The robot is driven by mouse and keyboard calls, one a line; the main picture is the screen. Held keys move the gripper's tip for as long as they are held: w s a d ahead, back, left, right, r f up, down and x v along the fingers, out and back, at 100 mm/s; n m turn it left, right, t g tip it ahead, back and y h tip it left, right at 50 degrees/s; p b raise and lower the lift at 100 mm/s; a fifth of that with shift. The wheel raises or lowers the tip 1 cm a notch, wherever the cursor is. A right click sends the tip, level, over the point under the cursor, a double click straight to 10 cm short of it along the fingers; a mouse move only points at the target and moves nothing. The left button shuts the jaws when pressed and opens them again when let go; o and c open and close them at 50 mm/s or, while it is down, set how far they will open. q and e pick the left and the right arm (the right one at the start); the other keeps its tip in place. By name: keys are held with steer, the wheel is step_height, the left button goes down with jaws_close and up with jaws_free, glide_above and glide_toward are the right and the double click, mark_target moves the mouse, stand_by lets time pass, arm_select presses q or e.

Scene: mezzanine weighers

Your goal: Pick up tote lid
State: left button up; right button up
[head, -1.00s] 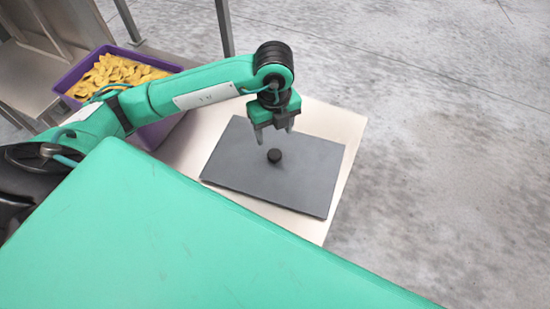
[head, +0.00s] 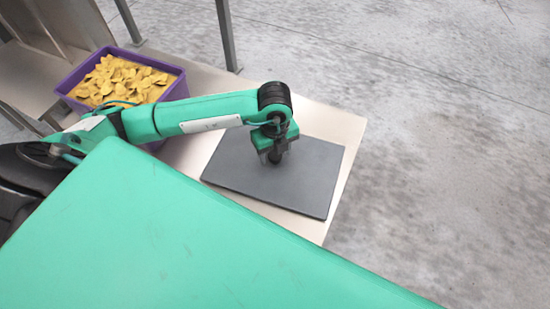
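The tote lid (head: 305,185) is a flat dark grey rectangle lying on a pale table top. Its round black knob stood near the middle in the earlier frame and is now mostly hidden by my gripper. My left gripper (head: 275,158) points down over the middle of the lid, right at the knob. The fingers are largely hidden behind the gripper body, so I cannot tell if they are shut on the knob. My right gripper is out of view.
A purple tote (head: 168,92) full of yellow chip-like pieces stands left of the lid on the table (head: 335,122). A grey metal post (head: 226,35) rises behind. My large green body part covers the lower left. Concrete floor lies to the right.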

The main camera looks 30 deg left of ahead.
arm_select(q)
jaws_close()
steer(key=shift+r, duration=0.1)
